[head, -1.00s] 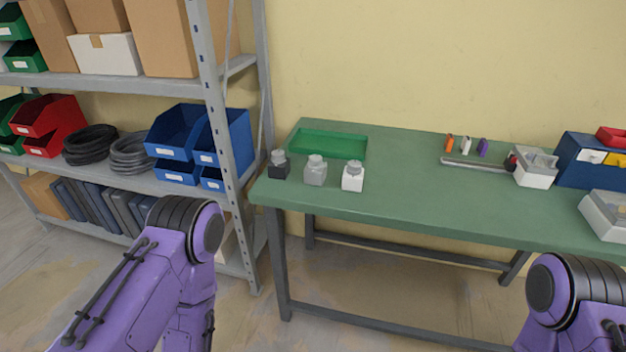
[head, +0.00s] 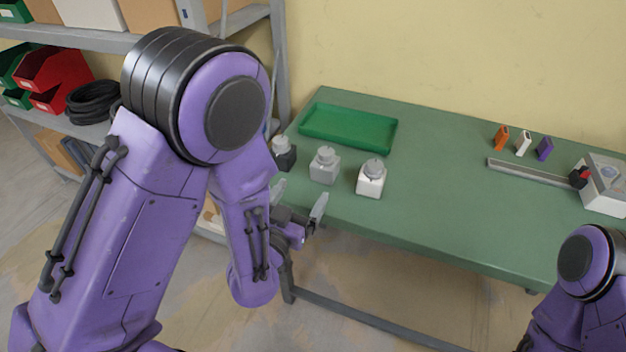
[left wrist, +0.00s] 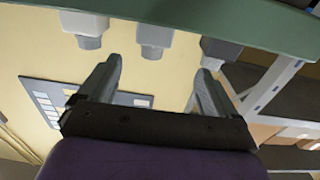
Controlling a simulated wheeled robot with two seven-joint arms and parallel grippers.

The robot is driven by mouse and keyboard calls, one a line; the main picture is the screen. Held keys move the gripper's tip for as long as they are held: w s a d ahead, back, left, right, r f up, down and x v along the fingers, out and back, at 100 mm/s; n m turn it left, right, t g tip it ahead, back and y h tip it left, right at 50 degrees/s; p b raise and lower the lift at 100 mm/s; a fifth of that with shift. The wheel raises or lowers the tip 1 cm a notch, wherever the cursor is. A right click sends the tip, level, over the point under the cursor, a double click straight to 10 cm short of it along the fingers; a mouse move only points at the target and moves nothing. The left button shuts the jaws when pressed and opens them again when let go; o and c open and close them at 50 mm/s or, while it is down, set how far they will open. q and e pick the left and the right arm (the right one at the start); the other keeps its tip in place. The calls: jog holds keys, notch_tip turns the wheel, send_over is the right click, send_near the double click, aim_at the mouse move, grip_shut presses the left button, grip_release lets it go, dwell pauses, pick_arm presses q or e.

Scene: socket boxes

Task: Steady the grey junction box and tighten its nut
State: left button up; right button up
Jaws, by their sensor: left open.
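The grey junction box (head: 325,166) stands upright near the table's front edge, between a dark box (head: 284,153) on its left and a white box (head: 371,178) on its right. Each carries a grey round nut on top. My left gripper (head: 299,198) is open and empty, just in front of the table edge, near the grey box and apart from it. In the left wrist view, the grey box (left wrist: 155,35) shows upside down beyond and between the open fingers (left wrist: 160,68). My right gripper is out of view; only part of the right arm shows.
A green tray (head: 348,127) lies behind the boxes. A grey bar (head: 530,172), several small coloured items and a grey-white device (head: 602,186) are at the table's right. The middle of the green table (head: 450,200) is clear. A shelf rack (head: 60,38) stands at left.

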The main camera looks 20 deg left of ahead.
aim_at(321, 170)
pick_arm(q)
jog(key=w+b, duration=0.1)
jog(key=w+f+b, duration=0.1)
jog(key=b, duration=0.1)
jog(key=shift+d+b, duration=0.2)
jog(key=shift+b, duration=0.1)
jog(key=shift+w+d+r+p, duration=0.25)
jog(key=shift+w+r+p, duration=0.4)
jog(key=shift+w, duration=0.25)
jog(key=shift+h, duration=0.3)
jog(key=w, duration=0.5)
jog(key=shift+w+d+f+p, duration=0.1)
jog(key=shift+d+f+p, duration=0.05)
jog(key=shift+d+p, duration=0.2)
jog(key=shift+w, duration=0.65)
